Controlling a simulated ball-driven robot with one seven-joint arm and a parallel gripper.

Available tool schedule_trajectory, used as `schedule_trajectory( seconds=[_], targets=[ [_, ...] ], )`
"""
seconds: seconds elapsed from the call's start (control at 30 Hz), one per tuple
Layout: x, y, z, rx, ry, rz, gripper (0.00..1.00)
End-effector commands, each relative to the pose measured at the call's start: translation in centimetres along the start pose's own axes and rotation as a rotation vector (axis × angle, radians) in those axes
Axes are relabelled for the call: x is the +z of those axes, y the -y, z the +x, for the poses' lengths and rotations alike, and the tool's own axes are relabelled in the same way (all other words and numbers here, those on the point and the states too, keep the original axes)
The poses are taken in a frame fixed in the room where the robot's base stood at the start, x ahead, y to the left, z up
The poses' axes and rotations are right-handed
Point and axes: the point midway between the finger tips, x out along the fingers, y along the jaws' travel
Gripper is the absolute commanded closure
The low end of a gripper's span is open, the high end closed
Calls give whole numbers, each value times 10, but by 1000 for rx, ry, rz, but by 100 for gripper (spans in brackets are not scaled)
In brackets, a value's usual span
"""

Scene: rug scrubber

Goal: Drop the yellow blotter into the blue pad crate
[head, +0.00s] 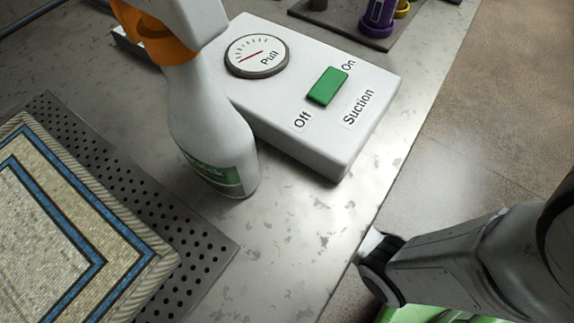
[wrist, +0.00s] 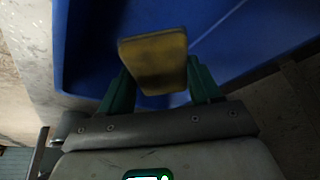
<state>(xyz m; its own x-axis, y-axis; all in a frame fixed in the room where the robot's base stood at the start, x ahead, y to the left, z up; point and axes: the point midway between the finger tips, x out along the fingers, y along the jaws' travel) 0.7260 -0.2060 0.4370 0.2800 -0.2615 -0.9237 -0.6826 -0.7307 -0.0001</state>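In the wrist view, the yellow blotter (wrist: 155,62) is a worn, dull yellow block between the two green fingers of my gripper (wrist: 159,68). The fingers press on its two sides, so my gripper is shut on it. The blue pad crate (wrist: 88,48) fills much of the wrist view behind and around the blotter. The blotter shows against the crate's blue inside; how deep it sits there I cannot tell. Neither the blotter, the crate nor my gripper shows in the head view.
In the head view, a spray bottle (head: 210,125) stands beside the white suction box (head: 320,75) with its gauge and green switch. A patterned rug (head: 70,230) lies on a perforated plate (head: 205,250) at left. A purple container (head: 378,14) stands at the back.

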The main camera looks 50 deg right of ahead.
Motion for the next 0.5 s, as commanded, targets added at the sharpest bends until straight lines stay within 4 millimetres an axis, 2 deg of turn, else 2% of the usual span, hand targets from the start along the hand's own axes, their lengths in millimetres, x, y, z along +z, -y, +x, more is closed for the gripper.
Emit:
schedule_trajectory(
  seconds=[0.03, 0.3, 0.5],
  targets=[
    [0, 0, 0, 0, 0, 0, 33],
    [0, 0, 0, 0, 0, 0, 8],
    [0, 0, 0, 0, 0, 0, 8]
  ],
)
